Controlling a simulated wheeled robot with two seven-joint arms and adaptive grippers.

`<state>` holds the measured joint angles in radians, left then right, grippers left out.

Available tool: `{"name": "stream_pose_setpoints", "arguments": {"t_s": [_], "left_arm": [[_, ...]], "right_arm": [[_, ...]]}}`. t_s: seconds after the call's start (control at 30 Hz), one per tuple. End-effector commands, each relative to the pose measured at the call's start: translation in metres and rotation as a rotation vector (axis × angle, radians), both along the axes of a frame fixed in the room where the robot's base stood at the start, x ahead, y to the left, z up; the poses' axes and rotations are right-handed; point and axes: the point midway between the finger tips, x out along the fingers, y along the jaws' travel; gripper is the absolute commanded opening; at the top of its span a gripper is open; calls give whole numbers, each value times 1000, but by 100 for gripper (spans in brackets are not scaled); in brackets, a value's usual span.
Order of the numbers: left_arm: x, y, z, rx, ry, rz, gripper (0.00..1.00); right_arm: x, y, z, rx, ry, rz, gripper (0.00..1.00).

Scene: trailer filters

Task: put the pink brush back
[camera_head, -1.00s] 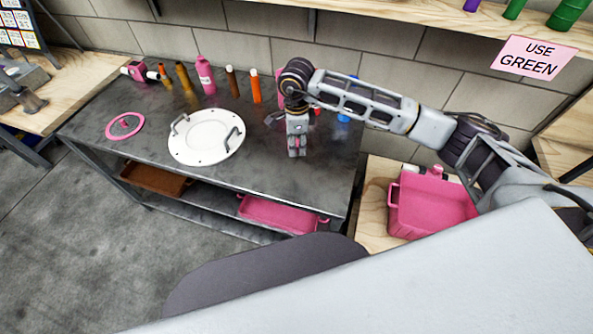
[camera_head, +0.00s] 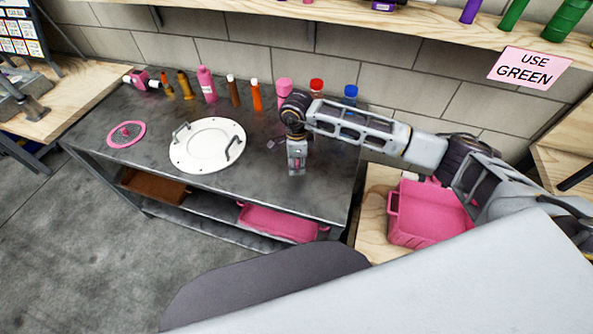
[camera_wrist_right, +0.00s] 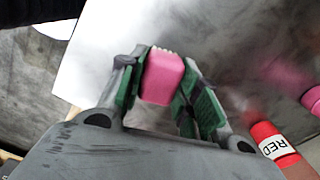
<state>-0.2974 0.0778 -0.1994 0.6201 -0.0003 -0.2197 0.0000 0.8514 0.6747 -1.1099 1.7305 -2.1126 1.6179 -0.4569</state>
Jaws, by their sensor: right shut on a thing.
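My right gripper (camera_head: 297,170) is over the right part of the dark metal table (camera_head: 200,107). In the wrist view, the right gripper (camera_wrist_right: 168,92) has its green pads closed around a pink block, which looks like the pink brush (camera_wrist_right: 162,78). A pale rough edge shows along its far side. In the head view the gripper mostly hides the brush. I cannot tell how high it is above the table. My left gripper is not in view.
A white plate with two handles (camera_head: 205,145) and a pink ring-shaped disc (camera_head: 126,134) lie to the left. Bottles line the back, including a red-capped one (camera_head: 316,86) and a blue-capped one (camera_head: 350,92). A pink bin (camera_head: 430,212) stands right; a pink tray (camera_head: 278,222) is on the lower shelf.

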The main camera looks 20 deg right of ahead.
Motion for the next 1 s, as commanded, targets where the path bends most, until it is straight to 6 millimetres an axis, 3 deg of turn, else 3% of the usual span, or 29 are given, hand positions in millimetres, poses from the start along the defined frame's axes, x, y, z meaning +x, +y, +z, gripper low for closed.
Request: {"name": "stream_pose_setpoints", "arguments": {"t_s": [0.47,0.8,1.0], "left_arm": [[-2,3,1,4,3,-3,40],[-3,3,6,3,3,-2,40],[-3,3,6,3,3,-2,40]], "right_arm": [[0,0,-8,0,1,0,7],[-1,0,-39,-1,2,0,7],[0,0,-44,1,-1,1,7]]}}
